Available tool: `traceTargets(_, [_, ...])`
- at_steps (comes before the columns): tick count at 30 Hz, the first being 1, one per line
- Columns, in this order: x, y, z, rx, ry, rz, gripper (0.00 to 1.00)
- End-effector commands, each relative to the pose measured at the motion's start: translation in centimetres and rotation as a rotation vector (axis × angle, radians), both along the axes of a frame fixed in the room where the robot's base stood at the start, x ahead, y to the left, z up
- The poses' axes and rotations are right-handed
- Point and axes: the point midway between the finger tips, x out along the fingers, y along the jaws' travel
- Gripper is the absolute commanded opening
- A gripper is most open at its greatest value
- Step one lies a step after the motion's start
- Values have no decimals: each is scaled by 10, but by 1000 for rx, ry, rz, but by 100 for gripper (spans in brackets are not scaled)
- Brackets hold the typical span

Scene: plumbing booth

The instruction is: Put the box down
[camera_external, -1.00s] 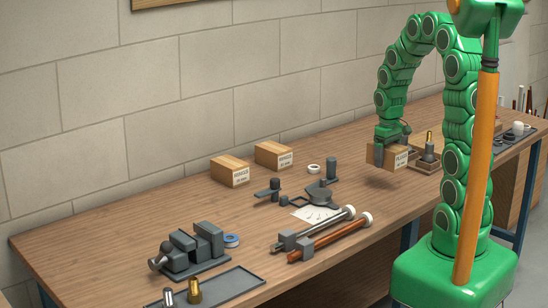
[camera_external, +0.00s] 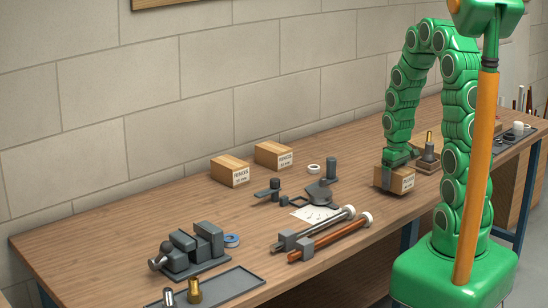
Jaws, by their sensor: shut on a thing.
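A small brown cardboard box (camera_external: 401,181) with a white label is at the right part of the wooden workbench (camera_external: 130,234). My gripper (camera_external: 394,167) is shut on this box from above, with a finger down its left side. The box is at or very near the bench top. I cannot tell whether its underside touches the wood.
Two similar boxes (camera_external: 230,171) (camera_external: 273,155) stand at the back near the wall. A wooden tray with fittings (camera_external: 427,160) is just behind the held box. Pipes (camera_external: 330,238), a vise (camera_external: 190,250) and a grey tray (camera_external: 225,288) lie further left.

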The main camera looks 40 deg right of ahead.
Motion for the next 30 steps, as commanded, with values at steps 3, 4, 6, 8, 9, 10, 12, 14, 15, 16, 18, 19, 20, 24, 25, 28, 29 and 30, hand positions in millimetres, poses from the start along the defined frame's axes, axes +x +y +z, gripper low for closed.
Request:
traceTargets(3, [-1, 0, -13, 1, 3, 0, 43])
traceTargets(4, [0, 0, -14, 1, 1, 0, 43])
traceTargets(6, [0, 0, -16, 0, -2, 0, 43])
traceTargets(8, [1, 0, -16, -1, -3, 0, 43])
traceTargets(9, [1, 0, -16, -1, -3, 0, 43])
traceTargets(10, [1, 0, -16, -1, -3, 0, 43])
traceTargets(12, [1, 0, -16, -1, -2, 0, 43])
traceTargets(14, [0, 0, -17, -1, -2, 0, 43])
traceTargets(15, [0, 0, -17, -1, -2, 0, 43])
traceTargets(16, [0, 0, -18, -1, -2, 0, 43])
traceTargets(18, [1, 0, -19, -1, -2, 0, 89])
traceTargets(19, [1, 0, -19, -1, -2, 0, 93])
traceTargets(20, [1, 0, -19, -1, -2, 0, 98])
traceTargets(24, [0, 0, -19, -1, -2, 0, 100])
traceTargets(25, [0, 0, -19, -1, -2, 0, 100])
traceTargets(28, [0, 0, -18, -1, -2, 0, 100])
traceTargets(29, [0, 0, -17, -1, -2, 0, 100])
traceTargets(30, [0, 0, -16, -1, -2, 0, 100])
